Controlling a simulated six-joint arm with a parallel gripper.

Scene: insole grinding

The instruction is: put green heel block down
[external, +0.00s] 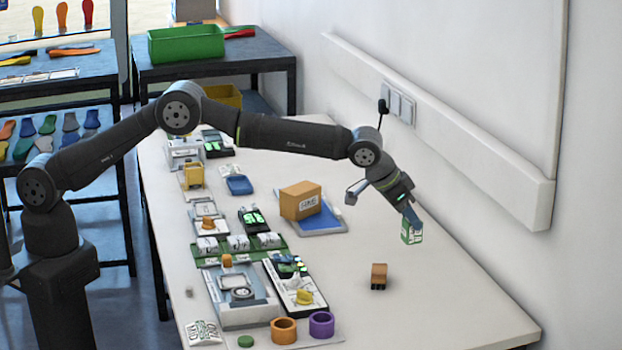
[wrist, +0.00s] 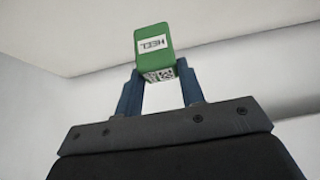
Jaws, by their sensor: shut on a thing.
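The green heel block (external: 411,236) is a small green block with white labels. It hangs at the end of my arm, above the right side of the white table. My gripper (external: 409,222) is shut on it and points down. In the wrist view the block (wrist: 154,44) sits between the tips of the two blue fingers of my gripper (wrist: 160,78). Its top label reads HEEL, and a coded label shows on the side facing the camera. I cannot tell its exact height over the table.
A small orange-brown block (external: 379,272) with black feet stands on the table (external: 440,310) near the held block. A cardboard box (external: 300,200) sits on a blue tray (external: 322,226) to the left. Devices and purple and orange rings line the left side. The wall (external: 500,110) is close on the right.

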